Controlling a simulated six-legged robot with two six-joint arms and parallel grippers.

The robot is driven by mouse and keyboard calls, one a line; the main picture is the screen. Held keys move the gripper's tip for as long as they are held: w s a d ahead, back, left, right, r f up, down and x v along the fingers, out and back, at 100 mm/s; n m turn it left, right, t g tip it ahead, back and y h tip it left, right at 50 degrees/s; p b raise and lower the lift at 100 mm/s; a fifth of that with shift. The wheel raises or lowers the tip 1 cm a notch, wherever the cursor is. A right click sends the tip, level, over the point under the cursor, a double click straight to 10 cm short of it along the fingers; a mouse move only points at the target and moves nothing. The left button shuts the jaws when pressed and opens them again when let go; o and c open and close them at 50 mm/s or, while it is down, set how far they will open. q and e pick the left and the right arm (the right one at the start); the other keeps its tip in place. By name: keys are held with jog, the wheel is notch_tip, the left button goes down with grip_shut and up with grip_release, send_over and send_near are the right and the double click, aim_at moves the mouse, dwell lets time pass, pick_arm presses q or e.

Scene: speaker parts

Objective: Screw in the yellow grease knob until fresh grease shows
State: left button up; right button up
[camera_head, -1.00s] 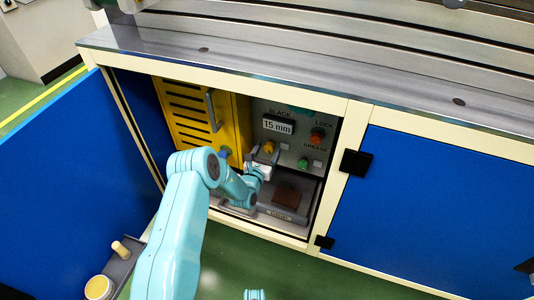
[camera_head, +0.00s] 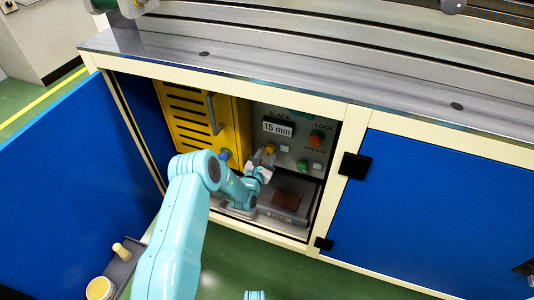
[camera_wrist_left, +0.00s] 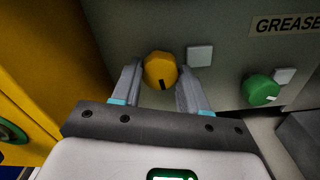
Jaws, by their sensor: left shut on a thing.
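The yellow grease knob (camera_head: 270,149) is on the grey panel inside the open cabinet. In the left wrist view the knob (camera_wrist_left: 160,71) sits between my finger pads, its black mark pointing down. My left gripper (camera_head: 265,157) is shut on it, with one finger on each side; it also shows in the left wrist view (camera_wrist_left: 161,80). A plain pale square (camera_wrist_left: 200,56) is just right of the knob; I see no clear grease on it.
A green knob (camera_wrist_left: 261,90) with another pale square (camera_wrist_left: 285,75) is to the right, under the GREASE label. A red-orange knob (camera_head: 317,138) is above it. A yellow slotted cover (camera_head: 190,112) stands close on the left. The open blue door (camera_head: 70,190) flanks my arm.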

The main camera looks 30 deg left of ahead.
pick_arm(q)
jog(key=m+p, duration=0.1)
jog(key=m, duration=0.4)
jog(key=shift+m, duration=0.3)
dwell(0.4)
jog(key=o, duration=1.1)
jog(key=shift+c, duration=0.2)
jog(key=p+v, duration=0.5)
jog(key=v, duration=1.1)
jog(key=shift+d, duration=0.2)
jog(key=shift+s+r, duration=0.1)
